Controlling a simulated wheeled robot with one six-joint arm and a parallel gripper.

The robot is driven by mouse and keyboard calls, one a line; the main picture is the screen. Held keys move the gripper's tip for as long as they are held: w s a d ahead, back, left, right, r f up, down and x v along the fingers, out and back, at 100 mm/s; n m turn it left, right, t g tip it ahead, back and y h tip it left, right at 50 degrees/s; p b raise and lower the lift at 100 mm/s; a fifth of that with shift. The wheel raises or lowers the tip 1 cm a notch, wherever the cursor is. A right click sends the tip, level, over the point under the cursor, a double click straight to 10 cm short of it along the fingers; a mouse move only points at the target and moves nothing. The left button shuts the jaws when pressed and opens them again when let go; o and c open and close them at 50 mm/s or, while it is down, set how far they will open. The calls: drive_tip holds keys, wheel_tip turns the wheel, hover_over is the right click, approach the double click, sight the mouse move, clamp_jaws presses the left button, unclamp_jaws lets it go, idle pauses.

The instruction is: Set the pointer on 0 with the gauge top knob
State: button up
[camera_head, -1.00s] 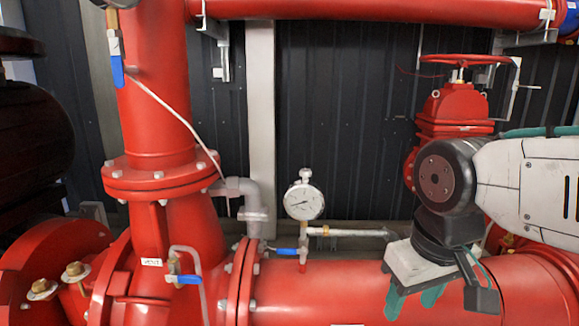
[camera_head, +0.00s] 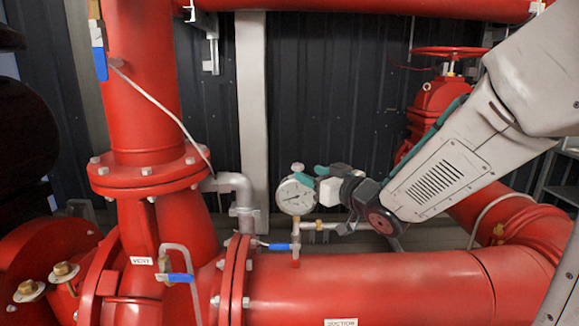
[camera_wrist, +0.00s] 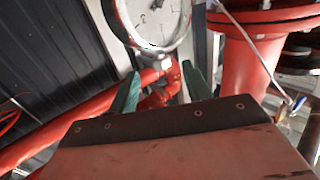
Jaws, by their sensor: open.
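The round white pressure gauge (camera_head: 296,195) stands upright on its brass stem above the red suction pipe. Its top knob (camera_head: 297,167) is a small grey piece on the upper rim. The pointer is too small to read. My gripper (camera_head: 306,175) is at the gauge's upper right, with its green fingers close to the knob; contact cannot be told.
A blue-handled valve (camera_head: 279,247) sits below the gauge on the large red pipe (camera_head: 370,280). A grey elbow pipe (camera_head: 240,188) stands just left of the gauge. A red handwheel valve (camera_head: 445,85) is at the back right. The dark wall behind leaves free room above the gauge.

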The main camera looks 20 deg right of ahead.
drive_tip(key=shift+w+a, duration=0.2)
drive_tip(key=shift+w, duration=0.05)
drive_tip(key=x, duration=0.7)
drive_tip(key=shift+r, duration=0.1)
drive_tip(key=c, duration=1)
